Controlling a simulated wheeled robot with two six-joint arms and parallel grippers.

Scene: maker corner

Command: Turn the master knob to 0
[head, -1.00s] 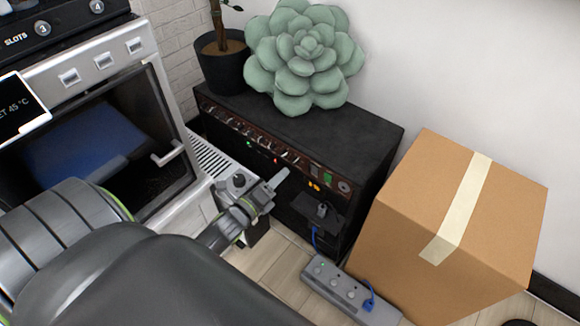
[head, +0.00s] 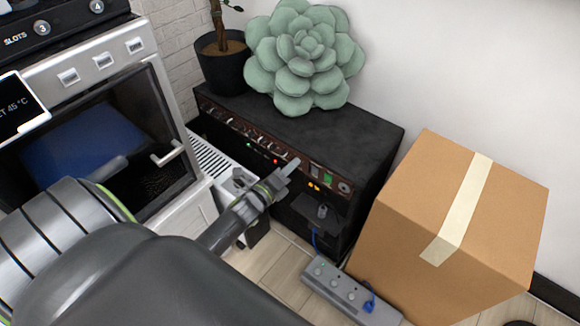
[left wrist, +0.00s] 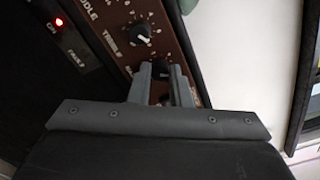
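The black amplifier (head: 340,135) stands on the floor, with a row of small knobs along its brown front panel (head: 250,131). My left gripper (head: 292,165) is at the right part of that knob row. In the left wrist view, its two fingers (left wrist: 160,72) are on either side of a dark knob (left wrist: 160,67). The gap is very narrow, and whether they press on it is unclear. The knob's label is mostly covered by the fingers. A knob with a white pointer mark (left wrist: 143,37), by the word TREBLE, sits just above. My right gripper is out of view.
A potted plant (head: 222,68) and a green succulent cushion (head: 305,55) sit on the amplifier. A cardboard box (head: 410,215) stands to its right. A power strip (head: 335,287) lies on the floor in front. A white oven-like machine (head: 150,100) is on the left.

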